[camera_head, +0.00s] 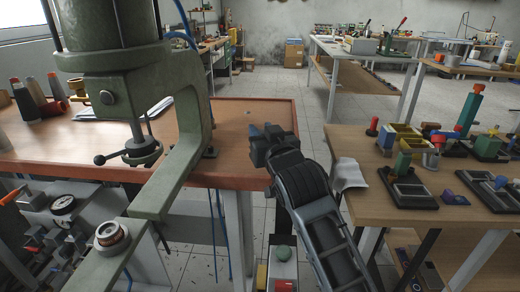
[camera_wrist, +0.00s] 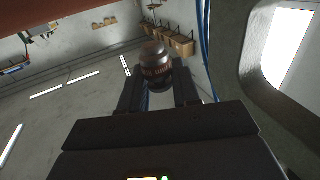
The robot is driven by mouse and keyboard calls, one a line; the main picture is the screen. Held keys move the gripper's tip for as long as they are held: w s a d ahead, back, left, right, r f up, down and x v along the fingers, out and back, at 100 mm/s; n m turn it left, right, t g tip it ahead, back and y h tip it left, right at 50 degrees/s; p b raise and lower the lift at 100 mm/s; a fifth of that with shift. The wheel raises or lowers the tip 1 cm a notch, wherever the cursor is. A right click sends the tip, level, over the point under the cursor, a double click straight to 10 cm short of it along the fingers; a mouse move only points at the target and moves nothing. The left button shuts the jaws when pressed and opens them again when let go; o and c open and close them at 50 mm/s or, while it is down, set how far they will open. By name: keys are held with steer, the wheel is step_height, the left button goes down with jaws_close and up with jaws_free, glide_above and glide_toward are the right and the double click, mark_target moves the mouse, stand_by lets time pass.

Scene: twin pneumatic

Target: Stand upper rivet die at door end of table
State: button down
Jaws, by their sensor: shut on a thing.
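My gripper (camera_head: 264,132) is over the right end of the orange-edged wooden table (camera_head: 235,112), just right of the green press (camera_head: 170,100). In the wrist view my gripper (camera_wrist: 158,88) is shut on a small dark, rounded metal piece with a reddish sheen, which I take to be the upper rivet die (camera_wrist: 157,62). The die sits between the fingertips and its top stands out beyond them. In the head view the die cannot be made out; the fingers and wrist hide it. Whether it touches the table cannot be told.
The press's green frame and ram (camera_head: 140,148) stand close left of my gripper. A round metal fitting (camera_head: 112,236) sits on its lower arm. Thread cones (camera_head: 30,100) stand at far left. A crowded bench (camera_head: 440,205) is at right. The table's right end looks mostly bare.

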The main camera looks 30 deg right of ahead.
steer(key=shift+w+a+f, duration=0.2)
steer(key=shift+a+f, duration=0.05)
steer(key=shift+f, duration=1.9)
steer(key=shift+f+b, duration=0.2)
steer(key=shift+b, duration=0.15)
steer(key=c, duration=0.8)
jaws_free()
steer(key=shift+r, duration=0.25)
steer(key=v, duration=1.2)
